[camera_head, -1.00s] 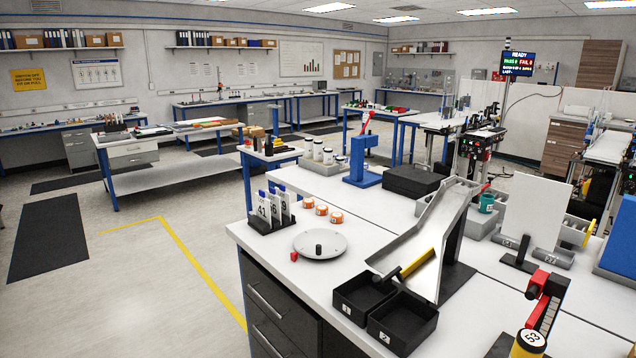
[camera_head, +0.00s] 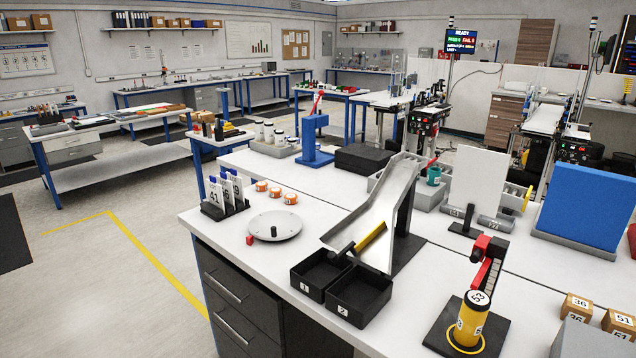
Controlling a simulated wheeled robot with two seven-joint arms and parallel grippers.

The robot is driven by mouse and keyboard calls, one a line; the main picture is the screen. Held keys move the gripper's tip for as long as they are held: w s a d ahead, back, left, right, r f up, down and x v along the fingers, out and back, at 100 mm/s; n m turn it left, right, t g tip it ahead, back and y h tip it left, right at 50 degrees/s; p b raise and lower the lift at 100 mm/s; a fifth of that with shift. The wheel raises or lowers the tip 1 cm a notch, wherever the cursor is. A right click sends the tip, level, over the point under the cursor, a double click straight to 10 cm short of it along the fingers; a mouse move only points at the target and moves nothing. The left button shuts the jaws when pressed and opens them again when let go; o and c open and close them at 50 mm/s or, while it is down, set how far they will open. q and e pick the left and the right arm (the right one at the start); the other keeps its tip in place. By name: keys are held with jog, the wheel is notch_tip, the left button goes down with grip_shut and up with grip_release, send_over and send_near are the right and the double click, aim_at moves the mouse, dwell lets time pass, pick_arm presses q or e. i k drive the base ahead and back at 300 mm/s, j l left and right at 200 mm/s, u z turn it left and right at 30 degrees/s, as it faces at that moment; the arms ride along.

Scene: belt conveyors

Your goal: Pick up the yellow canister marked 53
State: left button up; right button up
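The yellow canister marked 53 (camera_head: 471,320) stands upright at the lower right of the bench, on a black base plate (camera_head: 437,336). It has a white top with a dark number 53 on it and a dark band near its upper edge. A red and black upright device (camera_head: 488,262) stands directly behind it. A yellow ring shows around the canister's foot. Neither of my grippers is in view.
Black bins marked 1 (camera_head: 309,287) and 2 (camera_head: 345,310) sit left of the canister, below a metal chute (camera_head: 374,215). Cardboard boxes marked 36 (camera_head: 575,306) and 51 (camera_head: 619,322) lie to its right. A blue panel (camera_head: 586,205) stands behind. Bare bench top lies between bins and plate.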

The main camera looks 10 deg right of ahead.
aim_at(474, 309)
jog(key=z, duration=1.2)
